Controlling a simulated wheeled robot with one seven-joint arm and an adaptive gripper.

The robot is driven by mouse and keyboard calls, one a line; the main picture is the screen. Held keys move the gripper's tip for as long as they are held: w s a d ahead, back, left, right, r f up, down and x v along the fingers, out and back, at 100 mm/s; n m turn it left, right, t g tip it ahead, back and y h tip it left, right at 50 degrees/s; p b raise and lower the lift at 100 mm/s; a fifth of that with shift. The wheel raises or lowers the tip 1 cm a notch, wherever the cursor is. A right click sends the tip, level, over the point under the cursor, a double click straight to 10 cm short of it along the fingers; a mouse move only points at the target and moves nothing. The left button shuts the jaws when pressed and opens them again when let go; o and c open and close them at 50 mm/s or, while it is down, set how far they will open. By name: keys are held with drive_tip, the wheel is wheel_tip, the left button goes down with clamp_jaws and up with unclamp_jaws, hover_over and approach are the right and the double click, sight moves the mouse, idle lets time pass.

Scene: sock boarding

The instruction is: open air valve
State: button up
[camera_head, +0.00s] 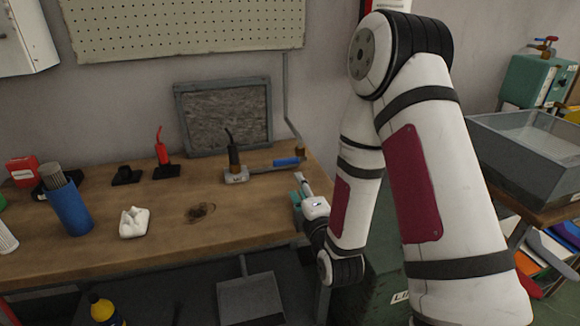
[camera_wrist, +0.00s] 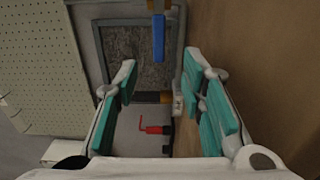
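The air valve shows as a blue lever handle (camera_head: 286,162) beside a brass fitting (camera_head: 300,150) at the foot of a grey wall pipe, at the back right of the bench. In the wrist view the blue handle (camera_wrist: 158,40) is at the top centre, beyond my fingertips and apart from them. My gripper (camera_head: 299,190) is over the bench's right end, in front of the valve. In the wrist view my gripper (camera_wrist: 160,82) is open, with teal pads wide apart and nothing between them.
A black-handled tool in a grey stand (camera_head: 236,175) is left of the valve. A red tool (camera_head: 161,148), a framed dark panel (camera_head: 224,115), a white crumpled item (camera_head: 134,222) and a blue cup (camera_head: 68,208) are further left. The front middle of the bench (camera_head: 240,228) is clear.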

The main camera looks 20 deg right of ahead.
sight(287, 163)
drive_tip(key=w, duration=1.3)
drive_tip(key=shift+w+r+b, duration=0.1)
drive_tip(key=shift+w+b, duration=0.2)
clamp_jaws()
